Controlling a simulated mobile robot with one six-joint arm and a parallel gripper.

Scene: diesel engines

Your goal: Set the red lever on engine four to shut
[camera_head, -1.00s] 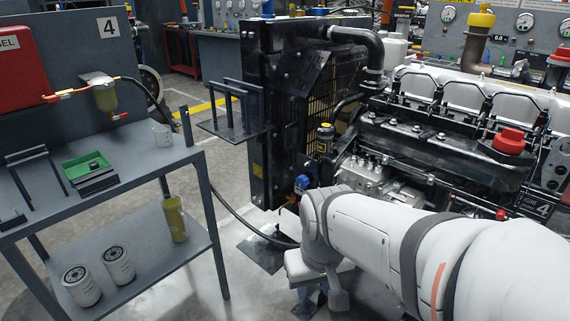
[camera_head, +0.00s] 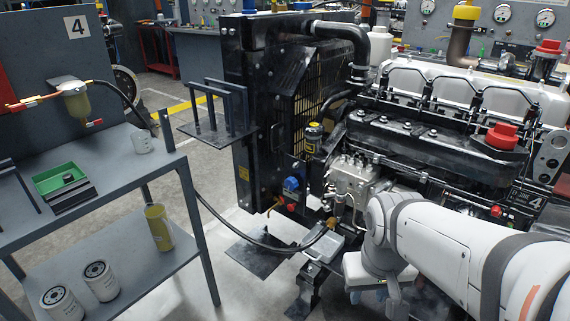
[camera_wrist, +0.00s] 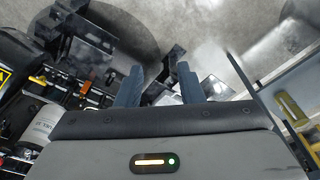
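Engine four (camera_head: 420,140) stands at the right in the head view, with a 4 on its plate (camera_head: 527,198). I cannot tell for certain which red part is the lever. A small red part sits by the brass fitting (camera_head: 331,223) at the hose end, low on the engine's near side. Red handles (camera_head: 92,124) also show beside the fuel filter (camera_head: 74,98) under the 4 sign. My gripper (camera_wrist: 158,80) is open and empty in the wrist view, its two blue-grey fingers apart and pointing at the floor area. In the head view, my wrist mostly hides it.
A grey two-shelf bench (camera_head: 120,185) stands at the left, holding a green tray (camera_head: 50,178), a cup (camera_head: 142,141) and white filters (camera_head: 100,281). A black hose (camera_head: 240,235) runs low from the bench to the engine. The radiator (camera_head: 258,125) stands between them.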

